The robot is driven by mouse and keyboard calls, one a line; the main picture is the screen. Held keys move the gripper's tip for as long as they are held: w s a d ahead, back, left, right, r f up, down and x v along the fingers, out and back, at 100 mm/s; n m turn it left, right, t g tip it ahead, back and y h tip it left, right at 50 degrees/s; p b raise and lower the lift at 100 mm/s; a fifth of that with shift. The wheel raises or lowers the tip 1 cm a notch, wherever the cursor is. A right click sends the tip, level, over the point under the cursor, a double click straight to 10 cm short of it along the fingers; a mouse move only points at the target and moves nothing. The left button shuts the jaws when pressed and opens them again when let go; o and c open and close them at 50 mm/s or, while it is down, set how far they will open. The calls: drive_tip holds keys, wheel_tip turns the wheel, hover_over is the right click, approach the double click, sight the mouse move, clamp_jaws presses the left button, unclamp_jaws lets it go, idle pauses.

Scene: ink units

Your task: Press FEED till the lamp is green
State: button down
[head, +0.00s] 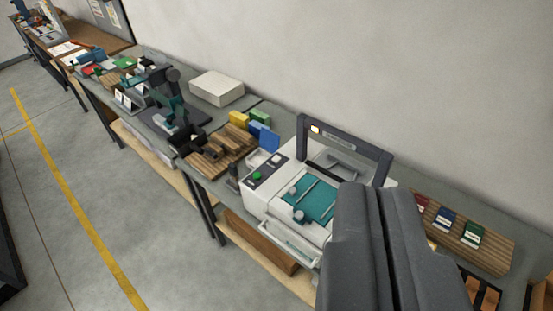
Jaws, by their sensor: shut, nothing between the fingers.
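A white machine (258,200) with a teal bed (313,200) stands on the grey bench. A dark frame (386,160) rises over its back. A small lamp (315,130) at the frame's upper left glows pale amber, not green. A dark panel (265,170) on the machine's left side carries a green button (257,175) and pale buttons. Their labels are too small to read, so I cannot tell which is FEED. My gripper (371,188) is shut and empty, at lower right. It hides the machine's right side in the picture; I cannot tell its height above it.
Left of the machine are a wooden slatted rack (215,152), yellow, green and blue blocks, and dark equipment. A white box (217,88) sits by the wall. A wooden board (490,245) with coloured items lies at right. Open floor with a yellow line (75,203) is at left.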

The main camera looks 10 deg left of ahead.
wheel_tip(320, 180, down, 10)
drive_tip(key=b, duration=0.9)
drive_tip(key=shift+r, duration=0.25)
